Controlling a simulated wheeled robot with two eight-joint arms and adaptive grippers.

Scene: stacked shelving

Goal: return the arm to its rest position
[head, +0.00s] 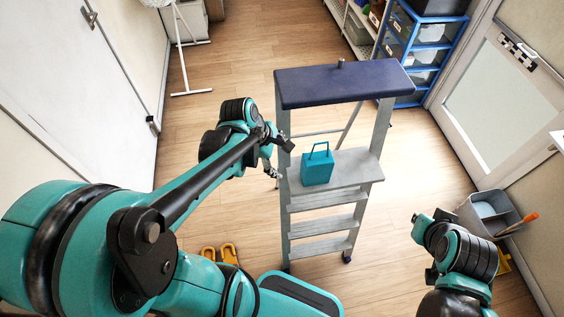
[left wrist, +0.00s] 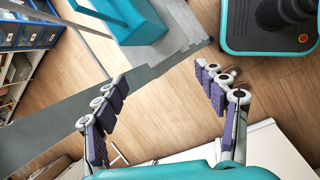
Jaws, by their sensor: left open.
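My left gripper (head: 279,158) is open and empty beside the left rail of a grey stepladder (head: 337,199). My left arm reaches from the lower left toward the ladder. My right arm (head: 458,250) is bent at the lower right, and its gripper does not show. A teal box with a handle (head: 317,170) stands on the ladder's upper step, apart from my left gripper. Part of this box (left wrist: 140,18) also shows in the left wrist view.
The ladder has a dark blue top (head: 340,83). A blue-framed drawer rack (head: 425,45) stands at the back right. A grey bin (head: 490,213) stands by the right wall. Yellow-orange items (head: 222,254) lie on the floor at the lower left. Open floor (head: 240,60) lies behind and left.

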